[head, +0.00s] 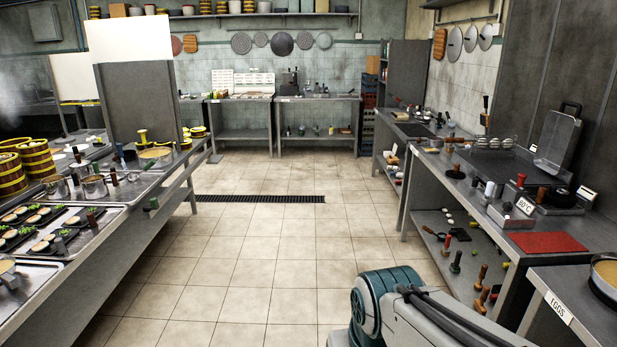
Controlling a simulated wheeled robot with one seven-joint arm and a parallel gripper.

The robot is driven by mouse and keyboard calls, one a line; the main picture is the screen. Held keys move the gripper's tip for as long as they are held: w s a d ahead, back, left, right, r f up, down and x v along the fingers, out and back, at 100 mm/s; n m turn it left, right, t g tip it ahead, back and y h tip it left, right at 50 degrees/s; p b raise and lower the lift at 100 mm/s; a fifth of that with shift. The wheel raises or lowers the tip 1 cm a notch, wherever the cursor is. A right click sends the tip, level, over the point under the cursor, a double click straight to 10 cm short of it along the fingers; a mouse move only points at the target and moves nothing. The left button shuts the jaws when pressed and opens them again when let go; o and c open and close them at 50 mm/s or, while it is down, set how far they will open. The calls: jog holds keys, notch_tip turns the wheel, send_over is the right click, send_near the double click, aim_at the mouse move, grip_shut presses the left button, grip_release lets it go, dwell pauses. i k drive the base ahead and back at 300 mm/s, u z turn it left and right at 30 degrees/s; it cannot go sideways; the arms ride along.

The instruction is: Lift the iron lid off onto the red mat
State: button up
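The red mat (547,242) lies flat and bare near the front of the right-hand metal bench. Behind it, a grey rectangular iron lid (557,142) with a dark handle on top stands raised and tilted back. Below it is a low dark iron base (560,196); whether the lid is hinged to this base I cannot tell. My gripper is not in view; only part of my arm shows at the bottom, right of centre, in front of the bench.
A metal box with an 80°C sign (524,206) stands just behind the mat. A table marked EGGS (560,306) with a round pan (606,273) is at front right. The tiled floor (280,255) is clear.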

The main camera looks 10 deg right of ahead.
aim_at(561, 195)
jog(key=z, duration=0.15)
jog(key=i, duration=1.6)
jog(key=z, duration=0.8)
jog(key=i, duration=1.65)
jog(key=z, duration=1.05)
jog(key=i, duration=0.95)
jog(key=z, duration=0.3)
